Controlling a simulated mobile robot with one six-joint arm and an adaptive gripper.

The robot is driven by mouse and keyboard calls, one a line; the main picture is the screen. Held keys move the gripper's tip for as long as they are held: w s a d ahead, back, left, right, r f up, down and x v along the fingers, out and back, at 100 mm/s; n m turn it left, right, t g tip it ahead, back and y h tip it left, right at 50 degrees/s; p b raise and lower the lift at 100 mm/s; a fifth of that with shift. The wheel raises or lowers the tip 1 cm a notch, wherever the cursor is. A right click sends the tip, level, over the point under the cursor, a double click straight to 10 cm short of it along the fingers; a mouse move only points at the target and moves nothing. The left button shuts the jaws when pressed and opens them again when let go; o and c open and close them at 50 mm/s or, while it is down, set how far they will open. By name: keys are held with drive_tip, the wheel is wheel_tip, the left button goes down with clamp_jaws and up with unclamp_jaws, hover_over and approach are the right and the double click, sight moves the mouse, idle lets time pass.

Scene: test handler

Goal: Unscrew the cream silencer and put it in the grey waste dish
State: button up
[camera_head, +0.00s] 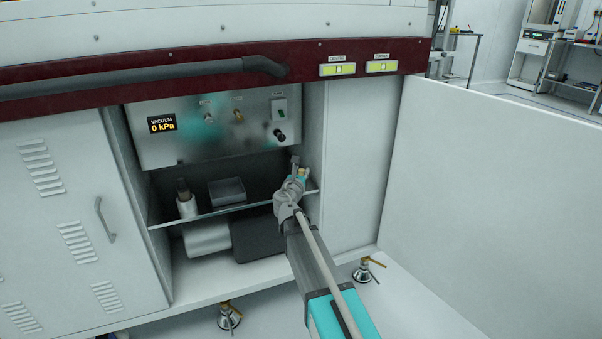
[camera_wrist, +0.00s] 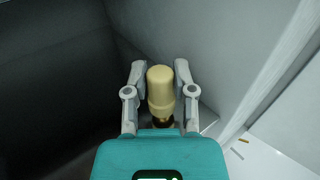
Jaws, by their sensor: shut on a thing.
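The cream silencer (camera_wrist: 161,92) stands between the two grey fingers of my gripper (camera_wrist: 160,76) in the wrist view. The fingers are shut on its sides. A darker brass-coloured end shows at its lower side, close to my teal gripper body; whether it is joined to anything is hidden. In the head view my gripper (camera_head: 299,172) is inside the open cabinet bay, near the right end of the shelf, with a small bit of cream at its tip. The grey waste dish (camera_head: 227,193) sits on the shelf to the left of my gripper, apart from it.
A white cup (camera_head: 187,207) with a dark item in it stands left of the dish on the glass shelf (camera_head: 215,211). Above is a metal panel (camera_head: 180,148) with fittings and a display (camera_head: 162,124) reading 0 kPa. The bay's right wall (camera_wrist: 222,45) is close to my gripper.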

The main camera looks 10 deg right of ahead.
clamp_jaws()
drive_tip(key=o, duration=0.6)
unclamp_jaws()
drive_tip(key=shift+w+m+g+h, duration=0.1)
drive_tip(key=shift+m+g+h, duration=0.2)
drive_tip(key=shift+h, duration=0.1)
drive_tip(key=shift+a+m+g+h, duration=0.1)
drive_tip(key=shift+m+g+h, duration=0.25)
drive_tip(key=shift+h, duration=0.25)
drive_tip(key=shift+m+g+h, duration=0.25)
drive_tip(key=shift+m+h, duration=0.2)
drive_tip(key=shift+h, duration=0.05)
drive_tip(key=shift+m+g+h, duration=0.3)
drive_tip(key=shift+h, duration=0.1)
